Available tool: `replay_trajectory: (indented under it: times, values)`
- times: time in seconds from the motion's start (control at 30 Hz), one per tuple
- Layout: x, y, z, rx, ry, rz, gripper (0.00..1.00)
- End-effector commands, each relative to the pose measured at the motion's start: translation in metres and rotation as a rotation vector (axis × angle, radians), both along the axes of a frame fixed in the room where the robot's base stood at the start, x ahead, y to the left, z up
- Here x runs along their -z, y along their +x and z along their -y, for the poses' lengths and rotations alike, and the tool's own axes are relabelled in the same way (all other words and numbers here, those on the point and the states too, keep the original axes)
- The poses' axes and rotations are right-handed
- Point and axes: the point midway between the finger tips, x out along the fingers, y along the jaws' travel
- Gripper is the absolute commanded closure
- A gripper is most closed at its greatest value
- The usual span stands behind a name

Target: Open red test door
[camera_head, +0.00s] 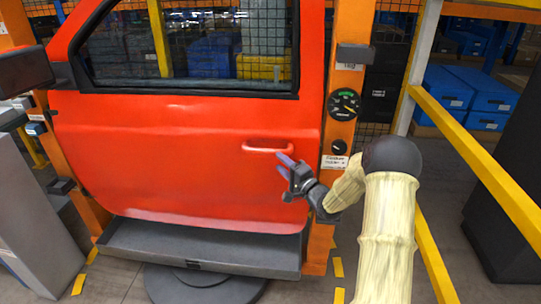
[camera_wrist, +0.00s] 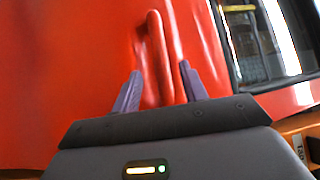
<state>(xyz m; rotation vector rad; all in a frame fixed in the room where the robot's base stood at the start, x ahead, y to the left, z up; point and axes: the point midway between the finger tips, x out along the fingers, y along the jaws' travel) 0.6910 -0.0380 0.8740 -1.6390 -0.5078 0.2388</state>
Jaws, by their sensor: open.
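The red test door (camera_head: 185,155) hangs in an orange frame in the head view and looks closed. Its red pull handle (camera_head: 267,149) sits near the right edge, below the window. My gripper (camera_head: 284,165) is open at the handle's lower right. In the wrist view the red door (camera_wrist: 60,70) fills the left and middle. There the handle (camera_wrist: 154,55) runs up between the two purple fingers of my gripper (camera_wrist: 158,88), one finger on each side. I cannot tell whether the fingers touch it.
An orange post (camera_head: 345,100) with a gauge (camera_head: 344,104) stands right of the door. A grey tray (camera_head: 200,246) lies below it. A yellow rail (camera_head: 480,165) runs along the right. A black mirror (camera_head: 24,70) juts out at left.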

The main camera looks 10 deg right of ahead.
Motion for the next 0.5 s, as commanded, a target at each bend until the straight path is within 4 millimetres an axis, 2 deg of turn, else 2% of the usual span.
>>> replay_trajectory:
  times: [0.1,0.3,0.5]
  values:
    - [-0.002,0.019,-0.011,-0.003,-0.001,0.001,0.57]
    - [-0.007,0.046,-0.024,-0.001,0.0,0.001,0.57]
    - [-0.008,0.055,-0.029,-0.001,0.001,-0.001,0.57]
